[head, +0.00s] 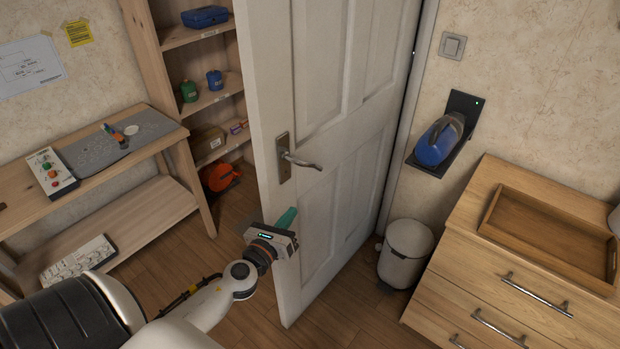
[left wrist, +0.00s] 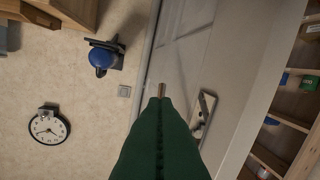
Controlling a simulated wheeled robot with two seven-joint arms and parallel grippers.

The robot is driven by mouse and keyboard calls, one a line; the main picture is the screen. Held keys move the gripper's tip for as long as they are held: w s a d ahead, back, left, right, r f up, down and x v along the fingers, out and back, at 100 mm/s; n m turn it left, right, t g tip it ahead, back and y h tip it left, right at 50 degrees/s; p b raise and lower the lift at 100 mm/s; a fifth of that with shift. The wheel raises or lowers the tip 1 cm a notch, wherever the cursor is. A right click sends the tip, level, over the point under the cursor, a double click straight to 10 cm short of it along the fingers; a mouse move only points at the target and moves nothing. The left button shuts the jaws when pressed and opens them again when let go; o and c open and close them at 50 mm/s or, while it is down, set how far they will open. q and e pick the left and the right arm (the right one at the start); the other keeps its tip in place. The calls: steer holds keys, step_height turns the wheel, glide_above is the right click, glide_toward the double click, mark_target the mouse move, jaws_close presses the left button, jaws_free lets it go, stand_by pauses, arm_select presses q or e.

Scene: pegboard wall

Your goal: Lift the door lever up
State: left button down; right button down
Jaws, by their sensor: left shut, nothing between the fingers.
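The door lever (head: 302,161) is a metal handle on a tall plate on the white door (head: 345,125). It points right from the plate, roughly level with a slight droop. The plate (left wrist: 204,108) also shows in the left wrist view, just right of my fingers, which may hide part of the lever. My left gripper (head: 287,218), with green fingers, is below the lever in the head view, and a gap shows between them. Its green fingers (left wrist: 160,120) are shut and empty in the left wrist view. A small brownish piece shows at their tip; I cannot tell what it is. My right gripper is not in view.
The door stands ajar beside a wooden shelf (head: 166,40). A wooden bench (head: 110,190) is at left. A white bin (head: 405,255) and a drawer cabinet (head: 480,275) with a tray (head: 490,207) are at right. A blue device (head: 437,142) hangs on the wall.

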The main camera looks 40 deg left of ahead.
arm_select(q)
steer(key=w+a+r+p, duration=0.2)
steer(key=w+p, duration=0.1)
steer(key=w, duration=0.8)
steer(key=shift+w+r, duration=0.2)
steer(key=shift+w, duration=0.15)
steer(key=shift+a, duration=0.1)
